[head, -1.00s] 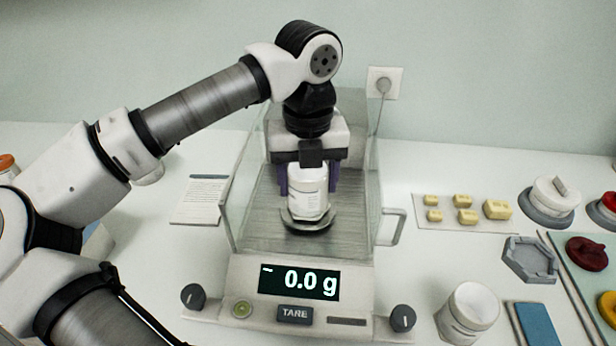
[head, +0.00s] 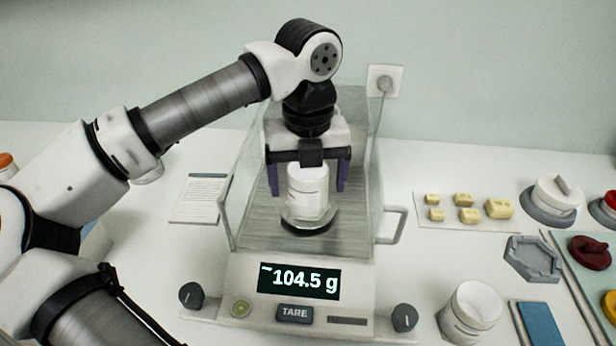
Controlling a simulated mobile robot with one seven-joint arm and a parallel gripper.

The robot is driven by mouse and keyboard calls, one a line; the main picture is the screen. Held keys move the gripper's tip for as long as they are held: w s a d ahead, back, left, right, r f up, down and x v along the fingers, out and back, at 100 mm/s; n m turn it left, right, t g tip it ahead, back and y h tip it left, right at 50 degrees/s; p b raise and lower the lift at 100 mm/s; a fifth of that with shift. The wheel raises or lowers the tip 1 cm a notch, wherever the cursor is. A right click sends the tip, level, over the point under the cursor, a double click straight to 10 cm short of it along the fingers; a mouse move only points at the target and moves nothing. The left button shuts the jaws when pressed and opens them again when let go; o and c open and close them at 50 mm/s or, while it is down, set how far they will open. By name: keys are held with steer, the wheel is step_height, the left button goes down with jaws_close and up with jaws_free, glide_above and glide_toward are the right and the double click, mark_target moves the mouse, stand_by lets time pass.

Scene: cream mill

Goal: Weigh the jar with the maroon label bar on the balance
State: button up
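A white jar (head: 308,196) stands upright on the round pan (head: 309,226) of the balance (head: 250,268). Its label is too blurred for me to make out a maroon bar. My gripper (head: 308,190) is open around the jar, with a purple finger on each side and a gap to the jar. The display (head: 299,282) reads 104.5 g, with a small dash mark at its upper left. The glass draft shield stands around the pan and my gripper reaches in from above.
Several yellow weights (head: 466,215) lie on a card. A printed sheet (head: 201,198) lies to the left. A glass side handle (head: 393,224) sticks out to the right.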

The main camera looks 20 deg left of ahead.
step_height(320, 180, up, 14)
steer(key=p, duration=0.8)
steer(key=shift+f, duration=0.15)
